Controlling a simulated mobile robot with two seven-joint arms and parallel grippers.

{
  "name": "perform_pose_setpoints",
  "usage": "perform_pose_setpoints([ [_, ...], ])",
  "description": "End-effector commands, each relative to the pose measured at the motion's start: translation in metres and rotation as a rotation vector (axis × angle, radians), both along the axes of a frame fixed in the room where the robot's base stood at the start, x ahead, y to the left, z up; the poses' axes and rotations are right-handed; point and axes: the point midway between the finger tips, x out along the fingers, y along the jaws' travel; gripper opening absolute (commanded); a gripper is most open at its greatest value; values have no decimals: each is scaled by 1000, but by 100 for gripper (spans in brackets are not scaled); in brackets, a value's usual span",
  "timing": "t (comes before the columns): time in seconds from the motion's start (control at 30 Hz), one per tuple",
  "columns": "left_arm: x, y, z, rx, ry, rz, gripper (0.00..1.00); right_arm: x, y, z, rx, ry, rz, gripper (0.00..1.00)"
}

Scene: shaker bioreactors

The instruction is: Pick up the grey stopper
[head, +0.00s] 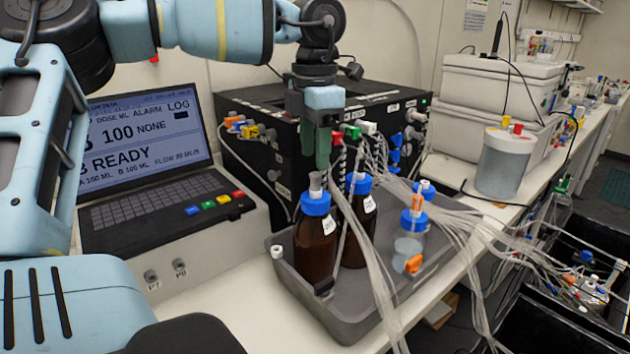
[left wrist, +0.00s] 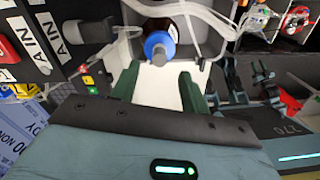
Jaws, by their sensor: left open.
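The grey stopper (head: 315,183) sits upright in the blue cap of the front-left brown bottle (head: 315,246). In the left wrist view the stopper (left wrist: 159,58) shows at the blue cap (left wrist: 160,42), just beyond and between the fingertips. My left gripper (head: 318,160) points down with its green fingers right above the stopper in the head view. In the left wrist view my left gripper (left wrist: 158,70) is open, with a gap between its fingers and nothing held. My right gripper does not show in either view.
The bottle stands in a grey tray (head: 345,325) beside a second brown bottle (head: 358,235) and small clear bottles with blue caps. Clear tubes hang close on the right. A black pump box (head: 268,165) stands behind, and a laptop-like console (head: 150,210) is left.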

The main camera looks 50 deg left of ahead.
Motion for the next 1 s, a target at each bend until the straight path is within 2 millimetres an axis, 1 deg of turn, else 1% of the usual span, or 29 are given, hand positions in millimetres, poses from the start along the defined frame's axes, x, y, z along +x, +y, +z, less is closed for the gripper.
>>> perform_pose_setpoints([
  [0.2, 1, 0, -26, -2, 1, -1, 45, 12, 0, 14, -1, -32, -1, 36],
  [0.33, 1, 1, -42, -1, 0, 0, 45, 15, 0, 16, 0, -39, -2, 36],
  [0.47, 1, 1, -48, -1, 0, 0, 45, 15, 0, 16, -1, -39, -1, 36],
  [0.63, 2, 1, -48, -1, 0, 0, 45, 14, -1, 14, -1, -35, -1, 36],
  [0.67, 2, 1, -48, -1, 0, 0, 44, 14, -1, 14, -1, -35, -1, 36],
  [1.0, 2, 1, -48, -1, 0, 0, 0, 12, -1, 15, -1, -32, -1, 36],
])
